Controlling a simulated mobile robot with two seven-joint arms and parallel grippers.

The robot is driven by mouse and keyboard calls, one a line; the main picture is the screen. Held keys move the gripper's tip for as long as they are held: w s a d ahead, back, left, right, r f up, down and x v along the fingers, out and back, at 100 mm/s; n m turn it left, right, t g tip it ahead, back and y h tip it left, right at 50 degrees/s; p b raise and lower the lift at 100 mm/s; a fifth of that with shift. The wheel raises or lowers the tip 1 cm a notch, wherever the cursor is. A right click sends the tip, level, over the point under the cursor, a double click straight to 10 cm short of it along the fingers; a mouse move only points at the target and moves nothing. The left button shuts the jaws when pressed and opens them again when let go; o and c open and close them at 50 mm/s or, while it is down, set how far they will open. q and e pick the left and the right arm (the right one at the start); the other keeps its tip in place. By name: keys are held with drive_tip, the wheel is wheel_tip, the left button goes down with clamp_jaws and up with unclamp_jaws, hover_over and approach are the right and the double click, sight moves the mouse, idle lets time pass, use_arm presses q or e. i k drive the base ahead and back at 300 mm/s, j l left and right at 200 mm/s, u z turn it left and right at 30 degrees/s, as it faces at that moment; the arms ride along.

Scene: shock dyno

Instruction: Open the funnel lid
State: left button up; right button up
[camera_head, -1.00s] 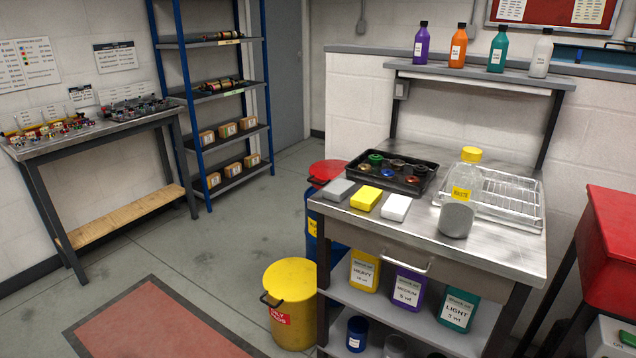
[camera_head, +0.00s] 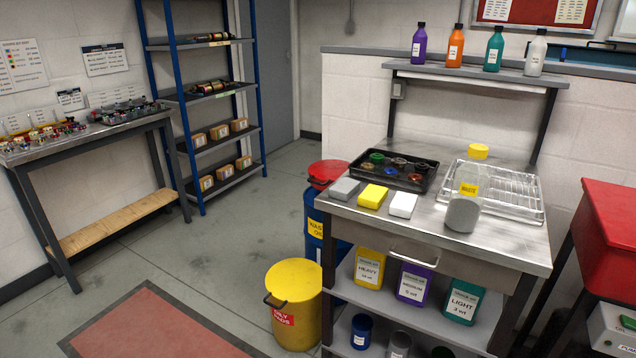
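A blue drum (camera_head: 314,232) with a yellow waste label stands on the floor just left of the steel workbench, partly hidden behind the bench and the yellow can. A round red lid (camera_head: 328,170) covers its top and looks shut. Whether a funnel lies under the red lid cannot be seen. Neither of my grippers shows in the head view.
A yellow oily-rags can (camera_head: 294,312) stands in front of the drum. The workbench (camera_head: 440,236) carries a black tray (camera_head: 432,181), three blocks and a waste bottle (camera_head: 464,213). A blue shelf rack (camera_head: 180,120) stands behind. The floor (camera_head: 205,255) to the left is clear.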

sight(327, 170)
drive_tip(key=i+j+u, duration=0.35)
drive_tip(key=i+u, duration=0.15)
drive_tip(key=i+j+u, duration=0.2)
drive_tip(key=u, duration=0.15)
drive_tip(key=i+u, duration=0.75)
drive_tip(key=i+j+z, duration=0.1)
drive_tip(key=i+z, duration=0.25)
drive_tip(key=i, duration=0.2)
drive_tip(key=i+j+z, duration=0.3)
drive_tip(key=i, duration=0.2)
drive_tip(key=i+z, duration=0.15)
drive_tip(key=z, duration=0.35)
drive_tip(key=i+z, duration=0.2)
drive_tip(key=z, duration=0.25)
drive_tip(key=i+j+z, duration=0.1)
drive_tip(key=z, duration=0.4)
drive_tip(key=i+j+z, duration=0.1)
drive_tip(key=z, duration=0.35)
drive_tip(key=i+j+z, duration=0.15)
drive_tip(key=z, duration=0.25)
drive_tip(key=i+j+z, duration=0.2)
drive_tip(key=z, duration=0.25)
drive_tip(key=i+j+z, duration=0.3)
drive_tip(key=k, duration=0.05)
